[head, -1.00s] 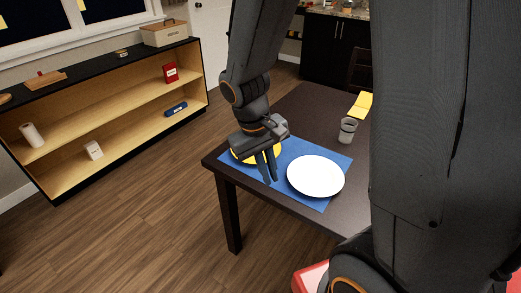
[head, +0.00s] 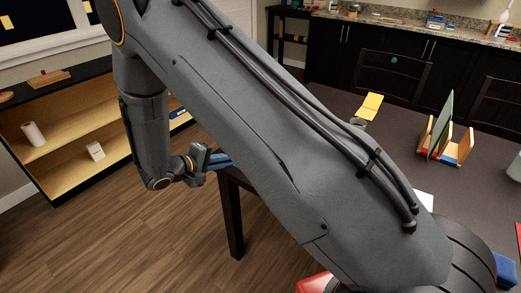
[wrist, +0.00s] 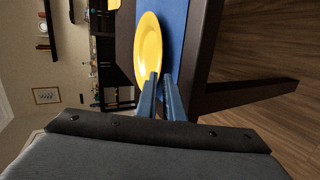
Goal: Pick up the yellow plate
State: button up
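The yellow plate (wrist: 147,48) lies on the blue mat (wrist: 174,28) in the wrist view, seen at a slant. My gripper (wrist: 162,76) is at the plate's near edge, with its two fingers apart and a narrow gap between them. The left finger overlaps the plate's edge in the picture; I cannot tell whether it touches. In the head view my gripper (head: 219,160) is at the table's left corner, seen from the side. My arm hides the plate there.
The dark table (head: 385,145) holds a yellow item (head: 369,106) and a wooden rack (head: 444,146) with a green board. A low shelf (head: 55,150) stands at the left. Open wooden floor (head: 130,235) lies between shelf and table.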

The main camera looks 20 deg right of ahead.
jog(key=x, duration=0.1)
jog(key=p+x, duration=0.1)
jog(key=x, duration=0.1)
jog(key=p+x, duration=0.1)
jog(key=x, duration=0.1)
jog(key=shift+s+d, duration=0.25)
jog(key=shift+w+d+f, duration=0.1)
jog(key=shift+w+d, duration=0.05)
grip_shut()
